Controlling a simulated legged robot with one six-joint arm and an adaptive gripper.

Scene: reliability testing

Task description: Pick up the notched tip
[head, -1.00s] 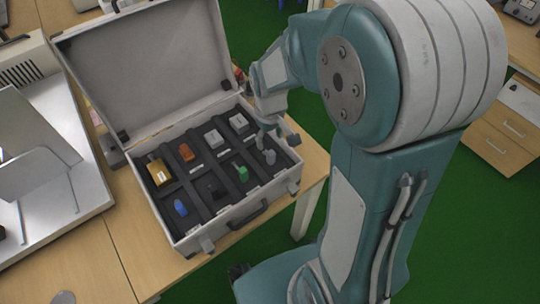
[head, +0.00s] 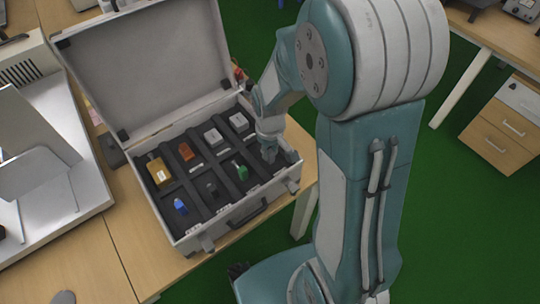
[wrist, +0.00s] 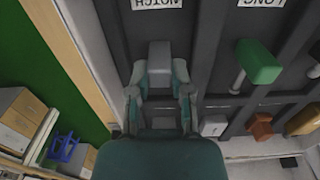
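The notched tip (wrist: 159,55) is a small grey block in a case slot by an upside-down label that seems to read NOTCH. My gripper (wrist: 160,72) is down at it, with one finger on each side of the block. The fingers are apart, with the block between them; I cannot tell whether they press on it. In the head view my gripper (head: 268,150) reaches into the right end of the open case (head: 243,220) and largely hides the tip. The tip seems to sit in its slot still.
A green piece (head: 242,172) stands in the neighbouring compartment. Blue (head: 180,206), yellow (head: 158,171) and orange (head: 186,152) pieces and pale blocks fill other compartments. The raised lid (head: 140,70) stands behind. Low divider walls separate the compartments.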

